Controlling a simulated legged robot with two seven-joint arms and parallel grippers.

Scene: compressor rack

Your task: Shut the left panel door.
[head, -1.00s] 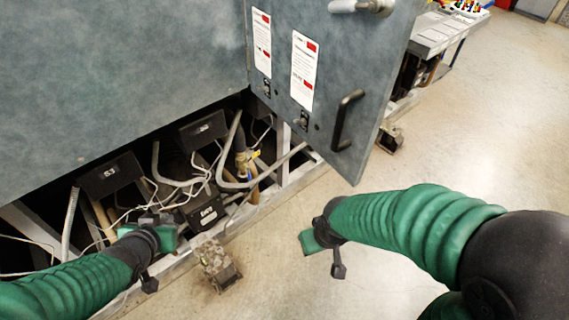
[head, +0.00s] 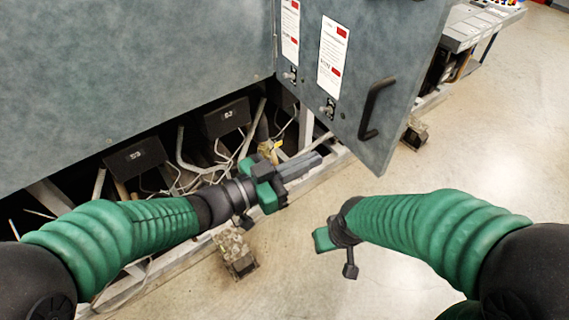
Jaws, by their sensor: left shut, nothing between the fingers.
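The panel door (head: 405,65) is a blue-grey metal leaf with warning labels and a black bar handle (head: 377,108). It stands open, swung out from the cabinet at the upper right. My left gripper (head: 312,162) reaches in from the left, its fingers shut and empty, pointing right. In the picture it is below the door's lower edge and left of the handle, with a visible gap to the door. My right gripper (head: 323,240) is low, over the floor; its fingers are mostly hidden behind its wrist.
A large blue-grey panel (head: 130,70) fills the upper left. Below it, dark boxes (head: 136,158), hoses and wires show behind a pale frame rail. A small worn foot block (head: 235,252) is beside the rail.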

